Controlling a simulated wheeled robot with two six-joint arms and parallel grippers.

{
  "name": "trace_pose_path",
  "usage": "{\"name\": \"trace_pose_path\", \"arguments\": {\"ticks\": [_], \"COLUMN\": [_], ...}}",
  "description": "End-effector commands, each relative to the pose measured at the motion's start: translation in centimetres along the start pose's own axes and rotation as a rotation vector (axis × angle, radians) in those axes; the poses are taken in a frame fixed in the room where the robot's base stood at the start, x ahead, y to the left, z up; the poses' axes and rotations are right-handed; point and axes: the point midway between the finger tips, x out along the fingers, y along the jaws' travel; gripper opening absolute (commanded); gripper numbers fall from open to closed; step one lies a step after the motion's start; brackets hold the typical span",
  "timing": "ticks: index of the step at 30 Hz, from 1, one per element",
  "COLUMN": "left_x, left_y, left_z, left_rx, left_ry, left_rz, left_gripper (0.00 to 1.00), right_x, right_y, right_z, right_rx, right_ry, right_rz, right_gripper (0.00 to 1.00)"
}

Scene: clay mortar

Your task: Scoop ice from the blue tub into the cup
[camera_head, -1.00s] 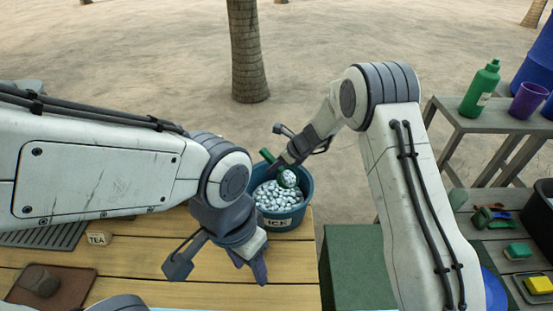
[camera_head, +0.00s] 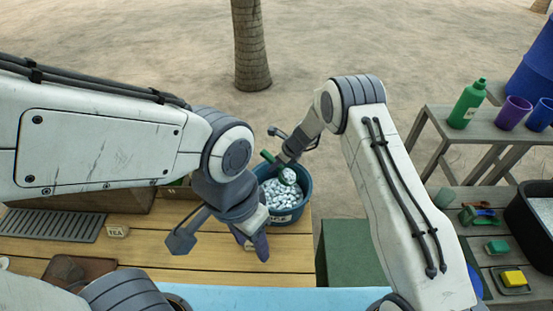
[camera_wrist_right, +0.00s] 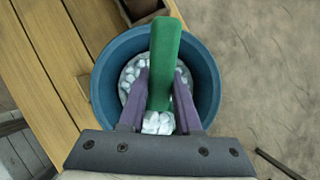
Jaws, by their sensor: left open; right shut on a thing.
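The blue tub (camera_head: 306,203) stands near the right end of the wooden counter, filled with white ice (camera_head: 283,196). My right gripper (camera_head: 284,160) is over the tub, shut on the handle of a green scoop (camera_head: 267,156). The scoop's bowl holds a heap of ice just above the ice in the tub. In the right wrist view the green handle (camera_wrist_right: 164,62) stands between the purple fingers, with the tub (camera_wrist_right: 102,85) around it. My left gripper (camera_head: 254,246) is open and empty over the counter, in front of the tub. A purple cup (camera_head: 513,112) stands on the grey table at right; a bluer one (camera_head: 540,116) is beside it.
A green bottle (camera_head: 467,104) stands left of the cups. A tea label (camera_head: 117,231) and grey drain rack (camera_head: 55,224) are at left. A dark green box (camera_head: 347,252) is right of the counter. A light blue surface (camera_head: 250,297) runs along the front.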

Motion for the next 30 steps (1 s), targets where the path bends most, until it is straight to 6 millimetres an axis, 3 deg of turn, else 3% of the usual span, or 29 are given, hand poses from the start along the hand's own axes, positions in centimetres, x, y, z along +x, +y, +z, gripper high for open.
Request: {"name": "trace_pose_path", "arguments": {"ticks": [1, 20, 28, 30], "left_x": [-1.2, -8.1, -7.9, -6.5], "left_y": [0.1, 0.6, 0.6, 0.5], "left_z": [-0.1, -0.4, -0.4, -0.4], "left_rx": [-0.001, -0.004, -0.004, -0.003], "left_ry": [0.000, 0.000, 0.000, 0.000], "left_rz": [0.000, 0.000, 0.000, 0.000], "left_gripper": [0.50, 0.50, 0.50, 0.50], "right_x": [-0.5, -0.9, -0.9, -0.4], "right_y": [0.0, 0.1, 0.0, 0.1], "right_z": [0.4, 1.1, 2.0, 2.2], "right_rx": [-0.001, -0.001, -0.007, -0.010], "right_ry": [0.007, 0.091, 0.195, 0.230], "right_rz": [0.002, -0.001, -0.002, 0.004], "right_gripper": [0.00, 0.00, 0.00, 0.00]}}
